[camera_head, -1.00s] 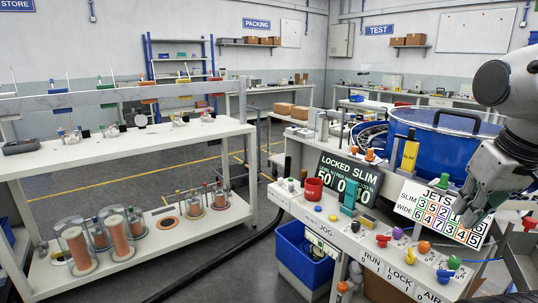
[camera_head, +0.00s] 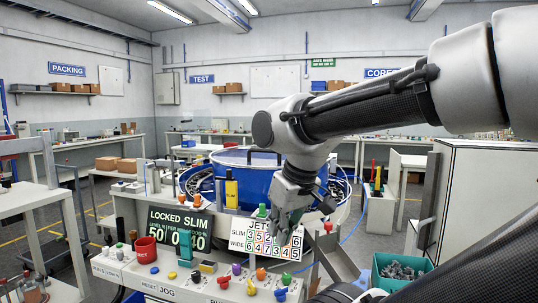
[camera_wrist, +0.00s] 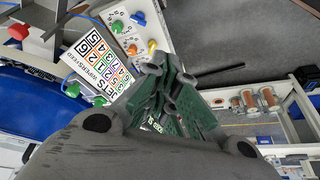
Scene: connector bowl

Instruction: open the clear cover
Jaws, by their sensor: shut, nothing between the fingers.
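The clear cover (camera_head: 240,152) lies on top of the blue bowl (camera_head: 258,178), with a dark bar-like handle on it. The cover looks closed. In the wrist view only part of the blue bowl (camera_wrist: 40,98) shows at the left edge. My arm hides the right part of the bowl and cover. In the wrist view my gripper (camera_wrist: 172,98) has its green-grey fingers together and empty.
A teal bin of grey parts (camera_head: 402,270) and a white cabinet (camera_head: 480,205) are at the right.

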